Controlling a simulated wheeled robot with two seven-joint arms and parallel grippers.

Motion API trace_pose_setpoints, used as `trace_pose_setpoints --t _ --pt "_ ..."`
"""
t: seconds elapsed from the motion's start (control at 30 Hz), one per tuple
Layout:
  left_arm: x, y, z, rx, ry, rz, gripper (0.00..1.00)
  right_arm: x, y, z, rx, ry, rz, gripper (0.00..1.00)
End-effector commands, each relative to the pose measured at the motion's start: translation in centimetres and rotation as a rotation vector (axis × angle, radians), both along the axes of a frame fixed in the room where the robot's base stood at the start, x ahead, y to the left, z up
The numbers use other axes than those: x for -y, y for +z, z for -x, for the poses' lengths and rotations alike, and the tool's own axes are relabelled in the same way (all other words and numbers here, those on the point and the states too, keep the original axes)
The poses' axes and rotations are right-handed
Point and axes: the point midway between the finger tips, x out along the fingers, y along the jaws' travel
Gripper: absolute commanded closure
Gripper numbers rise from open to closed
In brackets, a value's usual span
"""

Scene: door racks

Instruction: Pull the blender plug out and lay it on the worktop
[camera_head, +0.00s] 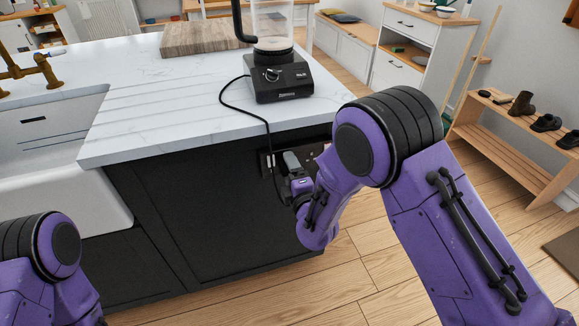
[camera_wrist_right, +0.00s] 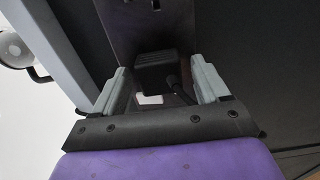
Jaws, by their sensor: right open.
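The black blender (camera_head: 279,78) stands on the white worktop (camera_head: 170,115), near its right end. Its black cord (camera_head: 251,112) runs over the worktop edge and down the dark cabinet side to the socket plate (camera_head: 266,164). The black plug (camera_wrist_right: 156,70) sits against the plate (camera_wrist_right: 145,25) in the right wrist view. My right gripper (camera_head: 296,174) is at the plate. Its grey fingers are open, one on each side of the plug, with visible gaps, in the right wrist view (camera_wrist_right: 158,72). The head view hides most of the plug. My left gripper is out of view.
A white sink (camera_head: 50,160) with a brass tap (camera_head: 30,70) is at the left. The worktop's middle is clear. A shoe rack (camera_head: 515,145) stands apart at the right.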

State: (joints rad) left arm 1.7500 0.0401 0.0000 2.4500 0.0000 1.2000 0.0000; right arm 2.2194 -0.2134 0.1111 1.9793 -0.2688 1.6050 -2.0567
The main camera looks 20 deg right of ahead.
Motion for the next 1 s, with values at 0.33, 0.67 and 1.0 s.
trace_pose_setpoints --t 0.33,0.67,1.0 --pt "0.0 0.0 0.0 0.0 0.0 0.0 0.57 0.0 0.0 0.0 0.0 0.0 -0.001 1.0" --pt "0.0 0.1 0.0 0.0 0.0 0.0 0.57 0.0 0.0 0.9 -0.002 0.001 0.001 1.0" --pt "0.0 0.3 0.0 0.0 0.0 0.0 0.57 0.0 0.0 2.2 0.0 0.002 0.001 1.0"
